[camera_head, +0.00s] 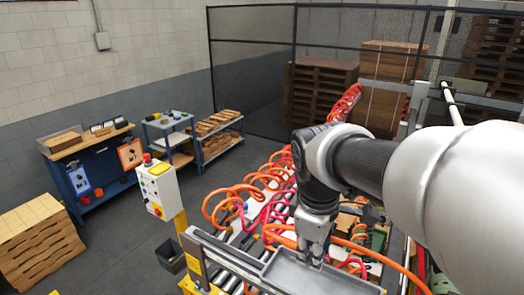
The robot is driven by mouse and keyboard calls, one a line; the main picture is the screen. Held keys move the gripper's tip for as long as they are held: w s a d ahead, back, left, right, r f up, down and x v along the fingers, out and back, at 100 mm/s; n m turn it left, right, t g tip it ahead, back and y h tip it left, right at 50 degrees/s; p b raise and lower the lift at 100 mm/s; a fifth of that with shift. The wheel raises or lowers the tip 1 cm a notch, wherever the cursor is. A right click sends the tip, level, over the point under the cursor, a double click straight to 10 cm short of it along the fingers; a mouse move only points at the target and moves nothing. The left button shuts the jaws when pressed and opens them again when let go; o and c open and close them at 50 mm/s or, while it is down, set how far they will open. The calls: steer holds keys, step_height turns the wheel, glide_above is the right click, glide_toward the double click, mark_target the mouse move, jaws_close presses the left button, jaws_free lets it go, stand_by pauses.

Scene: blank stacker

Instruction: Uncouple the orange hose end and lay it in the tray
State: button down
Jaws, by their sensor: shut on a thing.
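My gripper (316,258) is in the lower middle, pointing down, seen from behind and above. Its fingers are shut on the orange hose end, which is mostly hidden by the fingers. An orange hose (385,258) curves away from the gripper's right side toward the lower right, and more orange hose shows on its left. A grey metal tray (283,272) lies just below the fingertips. I cannot tell whether the fingers or the hose end touch it.
Coiled orange and red hoses (240,205) crowd the area behind and left of my gripper. A white control box (158,188) with a red button stands left. A blue workbench (90,185), a cart (215,145) and stacked wood (38,240) stand farther left. Grey floor lies between.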

mark_target(310, 282)
steer(key=shift+w+d+f, duration=0.1)
steer(key=shift+d+f, duration=0.05)
steer(key=shift+f, duration=0.6)
steer(key=shift+a+f+b, duration=0.2)
steer(key=shift+f+b, duration=0.2)
steer(key=shift+f, duration=0.15)
steer(key=shift+d+f+b, duration=0.15)
steer(key=shift+f+b, duration=0.55)
steer(key=shift+f, duration=0.25)
steer(key=shift+f+b, duration=1.55)
steer(key=shift+f, duration=0.45)
steer(key=c, duration=1.2)
jaws_free()
